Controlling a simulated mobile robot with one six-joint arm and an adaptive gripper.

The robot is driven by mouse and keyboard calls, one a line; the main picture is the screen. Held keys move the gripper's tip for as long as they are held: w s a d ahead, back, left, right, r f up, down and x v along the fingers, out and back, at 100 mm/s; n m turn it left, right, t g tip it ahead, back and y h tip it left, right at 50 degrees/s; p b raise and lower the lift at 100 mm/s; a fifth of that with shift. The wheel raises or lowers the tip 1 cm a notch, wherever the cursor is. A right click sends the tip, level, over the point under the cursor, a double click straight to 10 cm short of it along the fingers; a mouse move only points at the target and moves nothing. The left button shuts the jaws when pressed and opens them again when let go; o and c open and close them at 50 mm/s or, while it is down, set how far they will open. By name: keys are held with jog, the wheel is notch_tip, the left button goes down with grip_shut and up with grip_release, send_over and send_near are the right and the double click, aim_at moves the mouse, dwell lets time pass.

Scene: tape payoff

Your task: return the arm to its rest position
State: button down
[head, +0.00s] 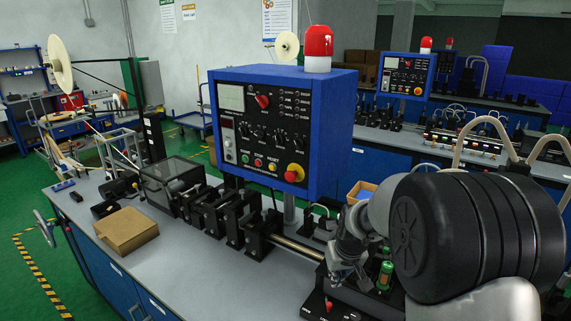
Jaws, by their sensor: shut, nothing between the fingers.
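My arm comes in from the right, with its large black joint close to the camera. My gripper (343,277) is small and partly seen just left of that joint, pointing down over the machine bench (290,272). It is shut and holds nothing that I can see. Part of the bench behind my arm is hidden. A small green-and-red item (385,275) stands close to the right of the gripper.
A blue control box (262,190) with a red beacon (318,48) rises behind the gripper. A brown cardboard box (126,230) lies on the bench at the left. A red knob (328,304) stands below the gripper. Bare bench top lies at the front left.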

jog(key=s+a+r, duration=0.1)
jog(key=s+r, duration=0.7)
jog(key=s, duration=0.4)
jog(key=s+a+r, duration=0.1)
jog(key=s+r, duration=0.7)
jog(key=s, duration=0.4)
jog(key=s+f+m, duration=0.1)
jog(key=s, duration=0.8)
jog(key=shift+s+t, duration=0.25)
jog(key=shift+t, duration=0.05)
